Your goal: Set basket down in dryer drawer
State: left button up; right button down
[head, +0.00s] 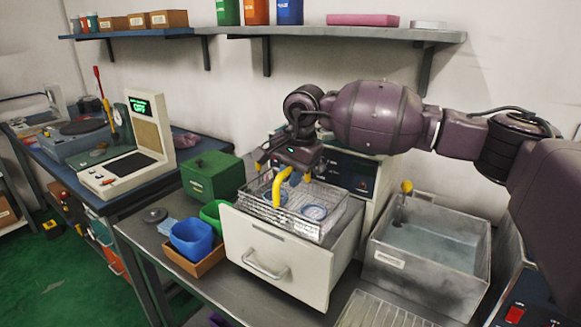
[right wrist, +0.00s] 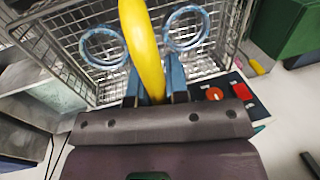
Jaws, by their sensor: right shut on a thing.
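The wire basket (head: 318,232) has a yellow handle (head: 280,187) and holds blue rings (head: 315,212). It is at the mouth of the open white dryer drawer (head: 275,258), with its upper part above the drawer's front edge. I cannot tell whether its bottom rests on the drawer floor. My right gripper (head: 292,172) is above the basket, shut on the handle. In the right wrist view, the fingers close on the yellow handle (right wrist: 143,45), with rings (right wrist: 103,62) in the wire basket (right wrist: 62,50). My left gripper is not in view.
A water-filled metal tank (head: 425,265) stands right of the drawer. A green box (head: 212,175) and a blue bin (head: 192,240) in a tray are to the left. The dryer body (head: 365,180) is behind. A shelf (head: 330,33) runs along the wall above.

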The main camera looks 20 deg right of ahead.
aim_at(292, 208)
notch_tip(292, 208, down, 2)
jog(key=shift+f, duration=0.15)
jog(key=shift+f+b, duration=0.9)
jog(key=shift+f, duration=1.85)
notch_tip(292, 208, down, 2)
jog(key=shift+f, duration=0.1)
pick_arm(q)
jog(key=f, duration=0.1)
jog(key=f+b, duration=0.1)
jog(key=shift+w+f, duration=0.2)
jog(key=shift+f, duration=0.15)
pick_arm(e)
notch_tip(292, 208, down, 4)
jog(key=shift+r, duration=0.1)
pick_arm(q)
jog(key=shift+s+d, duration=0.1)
pick_arm(e)
jog(key=shift+f, duration=0.25)
